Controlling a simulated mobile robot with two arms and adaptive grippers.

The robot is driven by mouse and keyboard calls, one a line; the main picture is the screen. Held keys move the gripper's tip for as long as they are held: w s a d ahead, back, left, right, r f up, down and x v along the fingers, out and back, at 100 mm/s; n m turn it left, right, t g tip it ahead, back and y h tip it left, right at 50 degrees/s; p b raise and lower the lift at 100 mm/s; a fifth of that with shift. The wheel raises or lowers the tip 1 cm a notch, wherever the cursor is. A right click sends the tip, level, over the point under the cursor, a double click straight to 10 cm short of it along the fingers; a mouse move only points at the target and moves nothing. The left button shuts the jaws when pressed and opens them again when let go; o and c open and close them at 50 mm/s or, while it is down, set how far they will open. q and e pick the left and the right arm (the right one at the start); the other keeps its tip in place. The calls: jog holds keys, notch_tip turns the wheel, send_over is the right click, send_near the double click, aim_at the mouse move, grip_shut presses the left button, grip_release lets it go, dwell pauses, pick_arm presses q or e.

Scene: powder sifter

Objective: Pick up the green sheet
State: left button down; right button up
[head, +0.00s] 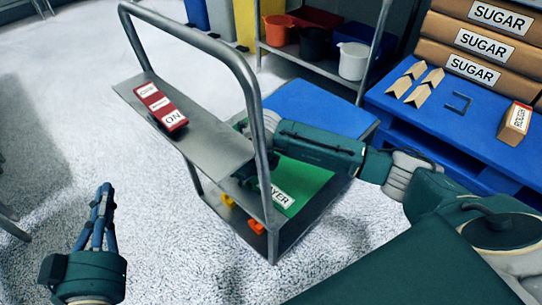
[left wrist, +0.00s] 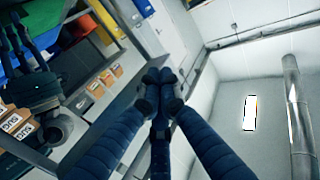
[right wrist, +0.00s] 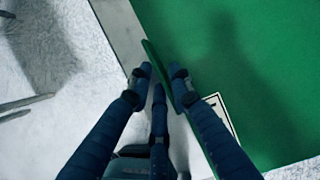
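The green sheet (head: 307,183) lies in the metal cart, with a white label on it reading in part "YER". It fills the upper right of the right wrist view (right wrist: 240,70). My right arm reaches over it, and the right gripper is mostly hidden behind the cart's panel in the head view. In the right wrist view, the right gripper's fingertips (right wrist: 161,73) stand close on both sides of a raised dark green strip at the sheet's edge. Whether they clamp it is unclear. My left gripper (head: 105,188) is shut and empty, away from the cart at the lower left.
The cart's tall tube handle (head: 248,80) and grey panel (head: 205,130) with a red and white ON switch box (head: 161,107) stand close to my right arm. A blue table (head: 435,110) holds SUGAR boxes (head: 473,43). The floor at left is mostly clear.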

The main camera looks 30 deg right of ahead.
pick_arm(q)
jog(key=shift+r+t+h, duration=0.3)
jog(key=shift+r, duration=0.4)
pick_arm(e)
jog(key=shift+f, duration=0.15)
pick_arm(q)
jog(key=shift+d, duration=0.1)
pick_arm(e)
grip_shut()
